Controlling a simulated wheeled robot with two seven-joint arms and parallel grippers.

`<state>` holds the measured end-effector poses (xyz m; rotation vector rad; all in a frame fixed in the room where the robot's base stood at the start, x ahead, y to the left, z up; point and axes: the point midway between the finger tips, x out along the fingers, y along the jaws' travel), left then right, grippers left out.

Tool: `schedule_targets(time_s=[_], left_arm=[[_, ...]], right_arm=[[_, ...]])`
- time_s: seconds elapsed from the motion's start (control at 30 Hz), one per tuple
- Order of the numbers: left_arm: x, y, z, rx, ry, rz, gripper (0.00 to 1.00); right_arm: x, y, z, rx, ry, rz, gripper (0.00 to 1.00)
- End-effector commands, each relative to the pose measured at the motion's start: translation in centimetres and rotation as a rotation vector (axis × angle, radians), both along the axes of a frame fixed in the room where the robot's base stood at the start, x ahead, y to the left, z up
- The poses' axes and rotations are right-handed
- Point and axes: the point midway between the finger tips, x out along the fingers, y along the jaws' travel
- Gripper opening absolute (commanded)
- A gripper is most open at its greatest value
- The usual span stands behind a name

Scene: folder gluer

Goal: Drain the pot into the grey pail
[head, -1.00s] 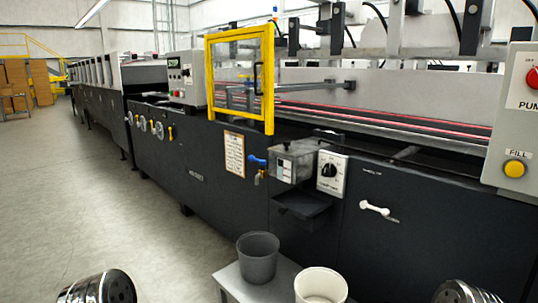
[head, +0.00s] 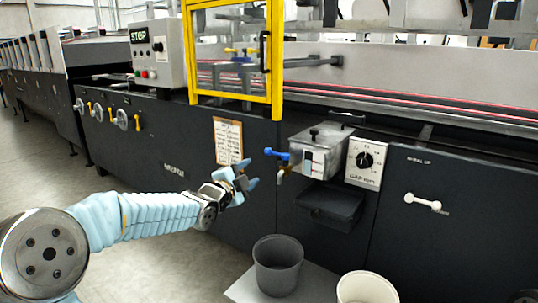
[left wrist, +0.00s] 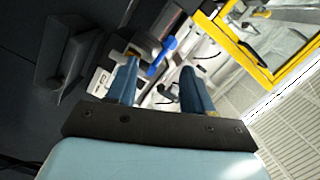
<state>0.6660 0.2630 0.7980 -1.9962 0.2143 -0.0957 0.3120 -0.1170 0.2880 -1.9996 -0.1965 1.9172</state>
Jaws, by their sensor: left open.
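The grey metal pot (head: 325,152) with a lid is mounted on the machine's dark front. A blue-handled tap (head: 277,154) sticks out from its left side, with a small spout (head: 281,177) pointing down. The grey pail (head: 277,268) stands upright on a low stand, roughly below the spout, and its inside looks empty. My left gripper (head: 252,177) is open and empty, a little left of the tap and apart from it. In the left wrist view, the blue handle (left wrist: 160,60) shows beyond my open left fingers (left wrist: 160,75). My right gripper is out of view.
A dark shelf (head: 330,203) juts out under the pot. A yellow-framed guard (head: 188,55) is above left. A dial panel (head: 364,163) is right of the pot.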

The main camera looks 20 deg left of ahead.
Motion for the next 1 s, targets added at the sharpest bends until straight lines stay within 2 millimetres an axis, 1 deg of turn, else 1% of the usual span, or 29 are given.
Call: schedule_targets(time_s=[0.03, 0.07, 0.17, 0.27, 0.5, 0.6, 0.7, 0.83, 1.0], left_arm=[[0.0, 0.2, 1.1, 0.026, -0.025, 0.003, 0.52], [0.2, 0.3, 1.5, 0.036, -0.035, 0.003, 0.52], [1.2, 0.2, 2.0, 0.048, -0.043, 0.003, 0.52], [3.1, -0.3, 1.9, 0.044, -0.040, 0.002, 0.52], [8.6, -1.3, 2.0, 0.041, -0.040, 0.003, 0.52], [10.5, -1.7, 1.9, 0.041, -0.038, 0.004, 0.52], [12.0, -2.0, 1.8, 0.042, -0.038, 0.002, 0.52], [13.1, -2.2, 1.8, 0.041, -0.038, 0.004, 0.52], [13.4, -2.2, 1.6, 0.042, -0.038, 0.004, 0.52]], right_arm=[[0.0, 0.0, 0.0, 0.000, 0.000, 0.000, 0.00], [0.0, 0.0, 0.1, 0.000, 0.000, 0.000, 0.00], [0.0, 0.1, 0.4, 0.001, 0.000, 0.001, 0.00], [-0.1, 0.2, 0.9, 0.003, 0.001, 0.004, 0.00], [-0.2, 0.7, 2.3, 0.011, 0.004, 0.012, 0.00], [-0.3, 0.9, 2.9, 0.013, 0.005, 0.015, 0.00], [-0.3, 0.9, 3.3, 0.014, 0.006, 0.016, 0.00], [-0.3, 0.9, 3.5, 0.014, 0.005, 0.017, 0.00], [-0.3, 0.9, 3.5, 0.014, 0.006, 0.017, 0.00]])
